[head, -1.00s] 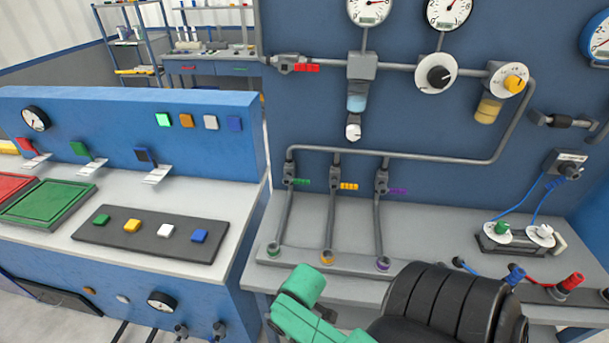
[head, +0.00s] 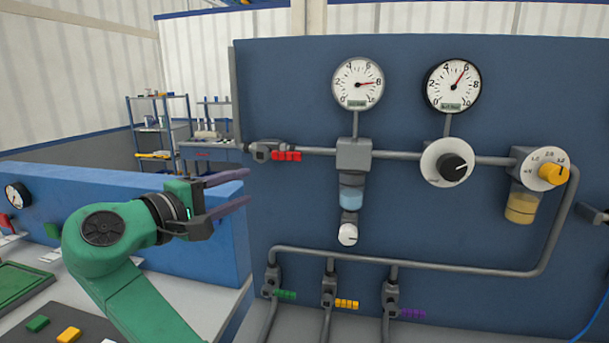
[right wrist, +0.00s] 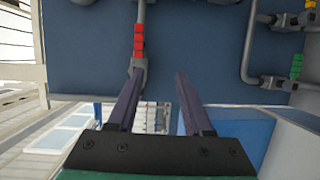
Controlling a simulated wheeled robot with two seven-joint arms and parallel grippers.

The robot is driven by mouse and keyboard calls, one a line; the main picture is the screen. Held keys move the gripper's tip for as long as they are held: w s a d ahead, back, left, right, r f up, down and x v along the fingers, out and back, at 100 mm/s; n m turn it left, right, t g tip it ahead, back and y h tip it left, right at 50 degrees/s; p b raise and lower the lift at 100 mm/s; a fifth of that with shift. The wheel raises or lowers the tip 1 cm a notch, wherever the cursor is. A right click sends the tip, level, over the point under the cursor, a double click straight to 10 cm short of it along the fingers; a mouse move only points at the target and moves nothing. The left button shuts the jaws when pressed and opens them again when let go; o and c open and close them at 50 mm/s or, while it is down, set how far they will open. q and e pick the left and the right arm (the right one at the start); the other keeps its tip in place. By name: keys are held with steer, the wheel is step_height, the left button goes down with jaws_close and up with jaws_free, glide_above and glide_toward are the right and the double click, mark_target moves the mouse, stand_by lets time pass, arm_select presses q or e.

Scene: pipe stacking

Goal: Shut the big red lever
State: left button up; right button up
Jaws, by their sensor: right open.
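The red lever (head: 287,156) sits at the left end of the upper grey pipe on the blue panel, lying along the pipe and pointing right from its grey valve body (head: 262,152). My right gripper (head: 247,188) is open and empty, its two dark fingers pointing right, below and left of the lever. In the right wrist view the red lever (right wrist: 138,42) lies beyond the fingertips, roughly in line with the left finger; the open right gripper (right wrist: 158,75) has nothing between its fingers. My left gripper is out of view.
Small green (head: 285,295), yellow (head: 347,304) and purple (head: 412,314) levers sit on the lower pipes. Two gauges (head: 358,83), (head: 452,86) and a regulator dial (head: 446,163) are right of the red lever. A blue console (head: 190,205) stands behind my right arm.

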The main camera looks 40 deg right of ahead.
step_height(320, 180, up, 2)
steer(key=s+r, duration=0.1)
steer(key=h+p, duration=0.1)
steer(key=p, duration=0.2)
glide_toward(286, 158)
steer(key=d+r, duration=0.1)
steer(key=d, duration=0.1)
steer(key=shift+m+g, duration=0.3)
steer(key=x, duration=0.3)
steer(key=p+x, duration=0.1)
steer(key=x, duration=0.4)
steer(key=shift+w+d+f+p, duration=0.25)
steer(key=shift+w+d+p, duration=0.1)
steer(key=shift+p, duration=0.05)
arm_select(q)
step_height(286, 158, up, 4)
steer(key=shift+s+r, duration=0.1)
steer(key=shift+s, duration=0.05)
steer(key=shift+d, duration=0.1)
arm_select(e)
steer(key=shift+f, duration=0.1)
steer(key=shift+c, duration=0.3)
jaws_close()
steer(key=shift+f, duration=0.1)
